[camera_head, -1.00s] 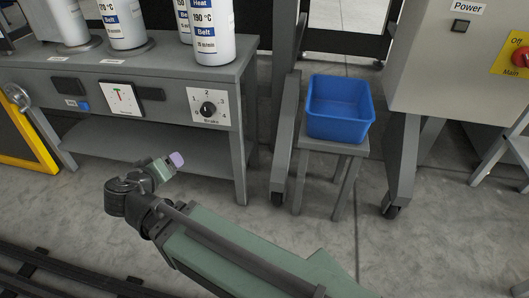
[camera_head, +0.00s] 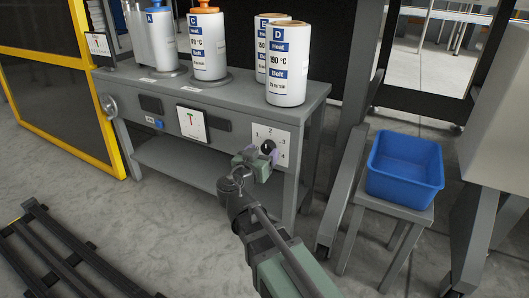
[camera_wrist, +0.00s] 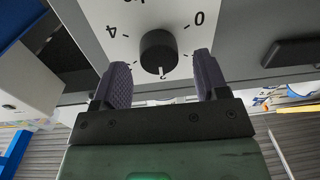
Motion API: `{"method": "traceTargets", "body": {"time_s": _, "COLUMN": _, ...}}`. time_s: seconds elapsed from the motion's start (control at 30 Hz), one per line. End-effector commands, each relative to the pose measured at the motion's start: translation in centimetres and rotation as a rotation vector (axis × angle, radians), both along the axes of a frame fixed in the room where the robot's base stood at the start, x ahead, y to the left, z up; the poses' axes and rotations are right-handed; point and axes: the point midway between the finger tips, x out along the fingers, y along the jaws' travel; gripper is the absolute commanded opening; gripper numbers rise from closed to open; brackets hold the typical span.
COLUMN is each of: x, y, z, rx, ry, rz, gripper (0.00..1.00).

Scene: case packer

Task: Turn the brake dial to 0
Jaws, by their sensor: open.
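The brake dial (camera_head: 268,146) is a black round knob on a white numbered plate (camera_head: 285,133) on the front of the grey bench. In the wrist view the dial (camera_wrist: 158,52) appears upside down, with its white pointer mark at about the 2. The 0 and 4 show on either side of it. My gripper (camera_head: 260,157) is at the plate, in front of the dial, and partly hides the plate's lower left. In the wrist view its two purple-grey fingers (camera_wrist: 161,64) are apart, one on each side of the dial, with gaps between. How far they reach along the knob is unclear.
The grey bench (camera_head: 230,102) carries several labelled canisters (camera_head: 207,48). A gauge panel (camera_head: 192,123) and a handwheel (camera_head: 109,106) are left of the dial. A blue bin (camera_head: 405,165) stands on a small stand at the right.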

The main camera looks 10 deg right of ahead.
Motion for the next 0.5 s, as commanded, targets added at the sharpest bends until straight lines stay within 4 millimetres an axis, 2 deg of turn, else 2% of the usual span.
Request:
{"method": "traceTargets", "body": {"time_s": 0.1, "x": 0.85, "y": -0.7, "z": -0.01, "rx": 0.0, "ry": 0.0, "rz": -0.001, "gripper": 0.67}}
{"method": "traceTargets", "body": {"time_s": 0.33, "x": 0.9, "y": -0.79, "z": -0.01, "rx": 0.0, "ry": 0.0, "rz": 0.0, "gripper": 0.67}}
{"method": "traceTargets", "body": {"time_s": 0.5, "x": 0.9, "y": -0.79, "z": -0.01, "rx": 0.0, "ry": 0.0, "rz": 0.0, "gripper": 0.43}}
